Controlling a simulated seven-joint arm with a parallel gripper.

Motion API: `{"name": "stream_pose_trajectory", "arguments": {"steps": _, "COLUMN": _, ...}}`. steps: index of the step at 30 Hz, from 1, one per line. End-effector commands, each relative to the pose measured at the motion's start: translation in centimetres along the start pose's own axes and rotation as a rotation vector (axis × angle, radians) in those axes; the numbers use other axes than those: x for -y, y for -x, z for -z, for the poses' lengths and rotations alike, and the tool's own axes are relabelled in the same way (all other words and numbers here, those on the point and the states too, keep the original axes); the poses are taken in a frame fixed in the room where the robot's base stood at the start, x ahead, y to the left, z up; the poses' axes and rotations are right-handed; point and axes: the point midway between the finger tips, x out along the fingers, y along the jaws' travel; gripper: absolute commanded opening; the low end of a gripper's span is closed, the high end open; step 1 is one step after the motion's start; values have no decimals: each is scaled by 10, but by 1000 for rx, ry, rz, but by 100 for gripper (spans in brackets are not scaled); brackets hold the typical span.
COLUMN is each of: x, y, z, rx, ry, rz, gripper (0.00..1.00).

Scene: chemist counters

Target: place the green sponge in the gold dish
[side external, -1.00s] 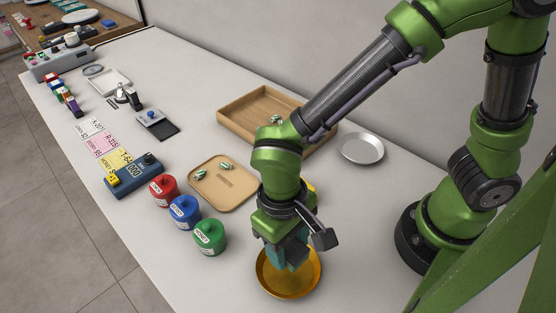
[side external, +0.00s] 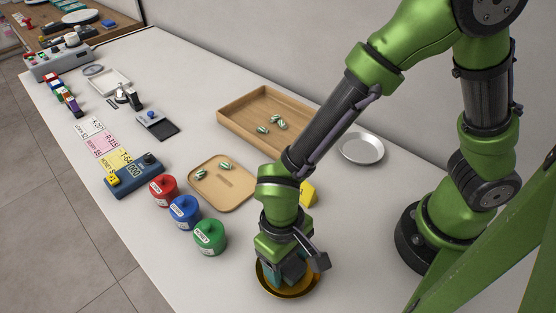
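The gold dish (side external: 299,291) lies at the near end of the counter. My gripper (side external: 282,275) is lowered over it, with its fingers down inside the rim. A small bit of the blue-green sponge (side external: 268,277) shows at the left of the fingers, low in the dish. Most of the sponge and the fingertips are hidden by the gripper body. I cannot tell whether the fingers still grip the sponge or whether it touches the dish floor.
A yellow block (side external: 308,194) stands just behind my arm. Red (side external: 163,190), blue (side external: 184,212) and green (side external: 210,237) jars stand left of the dish. A tan tray (side external: 207,196), wooden tray (side external: 232,121) and silver dish (side external: 360,148) lie farther back.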

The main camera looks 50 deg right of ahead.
Motion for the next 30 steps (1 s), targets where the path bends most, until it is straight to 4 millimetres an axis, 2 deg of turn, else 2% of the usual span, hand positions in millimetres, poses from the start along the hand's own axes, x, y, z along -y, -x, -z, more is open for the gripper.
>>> {"name": "stream_pose_trajectory", "arguments": {"steps": 9, "x": 0, "y": 1, "z": 0, "rx": 0, "ry": 1, "rz": 0, "gripper": 76}}
{"name": "stream_pose_trajectory", "arguments": {"steps": 13, "x": 1, "y": 10, "z": 0, "rx": -3, "ry": 1, "rz": 3, "gripper": 76}}
{"name": "stream_pose_trajectory", "arguments": {"steps": 17, "x": 1, "y": 32, "z": 1, "rx": -5, "ry": 0, "rz": 5, "gripper": 76}}
{"name": "stream_pose_trajectory", "arguments": {"steps": 24, "x": 1, "y": 85, "z": 0, "rx": -4, "ry": 1, "rz": 5, "gripper": 76}}
{"name": "stream_pose_trajectory", "arguments": {"steps": 30, "x": 0, "y": 114, "z": 0, "rx": -3, "ry": 2, "rz": 2, "gripper": 76}}
